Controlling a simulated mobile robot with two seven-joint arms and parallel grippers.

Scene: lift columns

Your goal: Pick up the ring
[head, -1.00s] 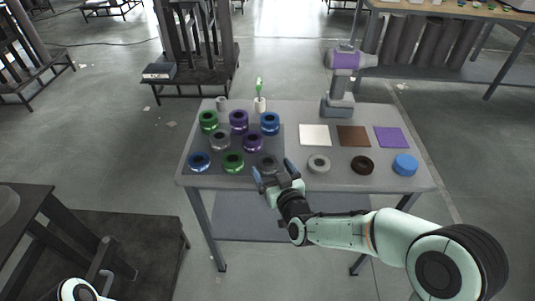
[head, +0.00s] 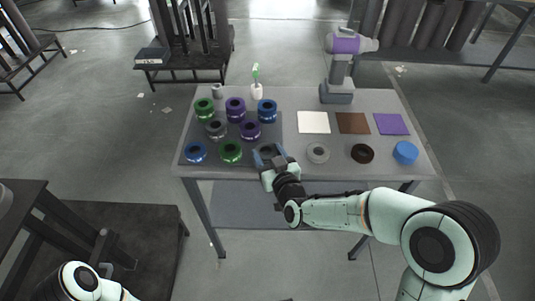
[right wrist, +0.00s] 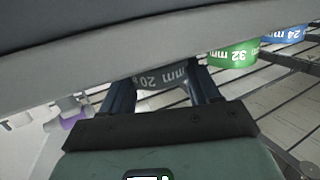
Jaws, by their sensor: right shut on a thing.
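A dark grey ring (head: 267,149) is at the front right corner of the dark mat on the table. It also shows in the right wrist view, marked "20 mm" (right wrist: 160,78), between the two fingers. My right gripper (head: 268,156) is shut on this ring, reaching in from the table's front edge. The fingers partly hide the ring, and I cannot tell whether it is clear of the mat. Part of my left arm shows at the lower left of the head view, without its gripper.
A green ring (head: 231,151), marked "32 mm", stands just left of the held ring. Several other rings share the mat (head: 190,141). A grey ring (head: 317,153), dark brown ring (head: 362,153) and blue disc (head: 405,152) sit to the right. A purple-grey drill (head: 340,65) stands behind.

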